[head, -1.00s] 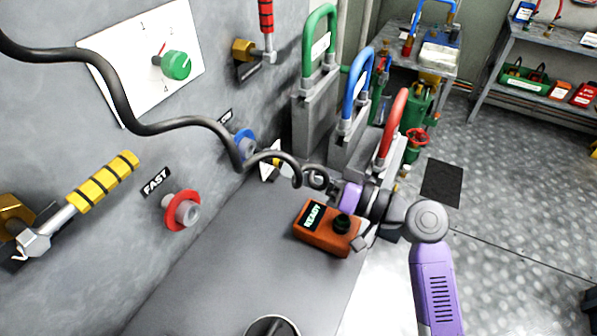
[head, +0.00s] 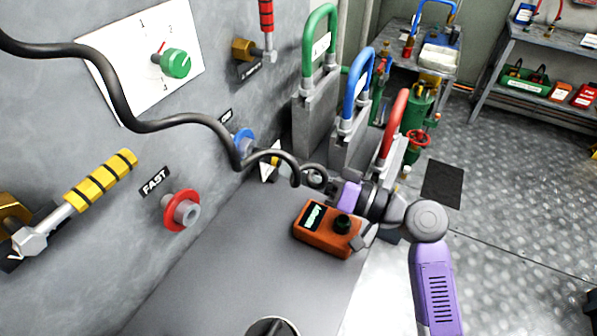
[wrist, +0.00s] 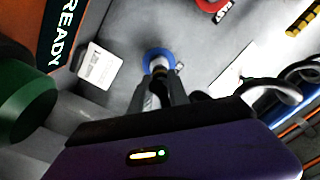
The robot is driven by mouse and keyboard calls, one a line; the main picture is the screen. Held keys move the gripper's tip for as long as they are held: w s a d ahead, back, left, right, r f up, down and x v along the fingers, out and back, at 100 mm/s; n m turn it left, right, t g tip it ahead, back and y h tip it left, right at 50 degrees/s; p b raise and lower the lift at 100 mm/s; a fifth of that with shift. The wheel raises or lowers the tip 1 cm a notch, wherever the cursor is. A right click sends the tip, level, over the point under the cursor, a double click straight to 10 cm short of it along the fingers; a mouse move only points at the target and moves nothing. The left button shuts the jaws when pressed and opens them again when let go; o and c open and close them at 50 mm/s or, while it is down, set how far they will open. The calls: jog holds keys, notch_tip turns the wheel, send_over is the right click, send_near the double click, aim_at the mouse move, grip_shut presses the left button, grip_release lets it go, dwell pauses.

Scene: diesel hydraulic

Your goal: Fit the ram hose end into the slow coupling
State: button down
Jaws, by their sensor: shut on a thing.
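The slow coupling, with a blue ring (head: 243,142), sits on the grey panel in the head view, partly behind the black hose (head: 182,123). Its blue ring also shows in the wrist view (wrist: 148,55), straight ahead of my fingertips. My gripper (wrist: 163,88) is shut on the ram hose end, of which little shows between the fingers. The fingertips overlap the lower part of the ring in the wrist view; I cannot tell whether the hose end touches the coupling. In the head view my gripper (head: 334,187) is right of the coupling, and the coiled hose hides its fingertips.
The fast coupling with a red ring (head: 172,212) is on the panel to the left. An orange READY box (head: 322,240) stands on the ledge below my gripper. Green, blue and red handles (head: 393,125) stand behind. A white label (wrist: 101,66) lies left of the blue ring.

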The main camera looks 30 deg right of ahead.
jog(key=shift+b+x, duration=0.3)
jog(key=shift+x, duration=1)
jog(key=shift+d, duration=0.1)
jog(key=c, duration=1.2)
grip_release()
jog(key=shift+o, duration=0.2)
jog(key=shift+f, duration=0.1)
jog(key=shift+b+v, duration=0.9)
jog(key=shift+v, duration=3)
